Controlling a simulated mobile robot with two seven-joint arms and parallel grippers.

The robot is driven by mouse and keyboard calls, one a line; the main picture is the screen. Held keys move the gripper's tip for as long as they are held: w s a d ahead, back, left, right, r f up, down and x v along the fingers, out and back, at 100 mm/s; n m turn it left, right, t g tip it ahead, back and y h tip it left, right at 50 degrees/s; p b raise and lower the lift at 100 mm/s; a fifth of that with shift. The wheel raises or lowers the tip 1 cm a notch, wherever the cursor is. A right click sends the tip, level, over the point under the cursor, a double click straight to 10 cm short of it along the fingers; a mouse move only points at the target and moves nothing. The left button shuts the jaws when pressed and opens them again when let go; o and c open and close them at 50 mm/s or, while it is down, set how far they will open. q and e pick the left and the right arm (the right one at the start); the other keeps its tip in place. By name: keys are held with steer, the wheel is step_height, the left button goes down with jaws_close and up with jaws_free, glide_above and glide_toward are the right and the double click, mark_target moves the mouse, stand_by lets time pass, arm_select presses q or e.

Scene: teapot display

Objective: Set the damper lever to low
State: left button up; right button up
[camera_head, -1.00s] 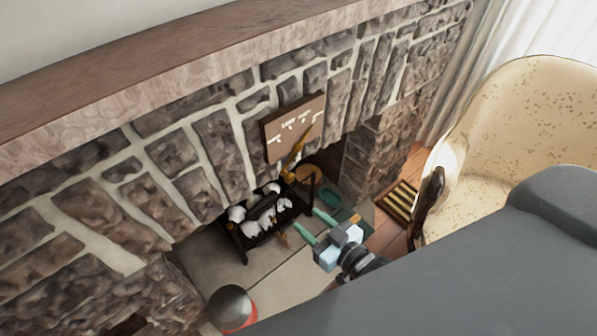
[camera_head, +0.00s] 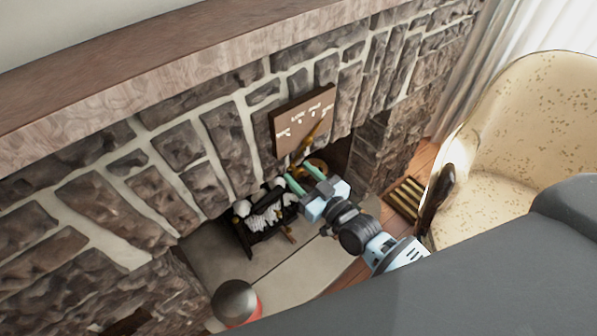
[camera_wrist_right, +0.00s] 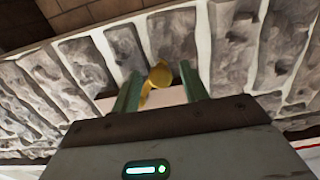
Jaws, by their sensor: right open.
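The damper lever (camera_head: 312,136) is a golden bar set at a slant across the lower part of a brown plate (camera_head: 296,120) on the stone fireplace front. The plate has white markings too small to read. My right gripper (camera_head: 297,171), with two green fingers, is open just below the lever in the head view. In the right wrist view a golden rounded end of the lever (camera_wrist_right: 159,75) shows between the open fingers (camera_wrist_right: 160,82); I cannot tell whether they touch it. The lever's lower part is partly hidden by the gripper. My left gripper is not in view.
A black grate (camera_head: 255,235) with logs stands in the hearth below. A patterned armchair (camera_head: 520,120) is at the right, beside a slatted floor vent (camera_head: 405,197). A dark round object (camera_head: 235,300) with red under it is at the bottom. The mantel (camera_head: 180,65) runs above.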

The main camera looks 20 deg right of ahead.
steer(key=shift+w+a, duration=0.25)
steer(key=shift+w, duration=0.45)
steer(key=shift+c, duration=0.4)
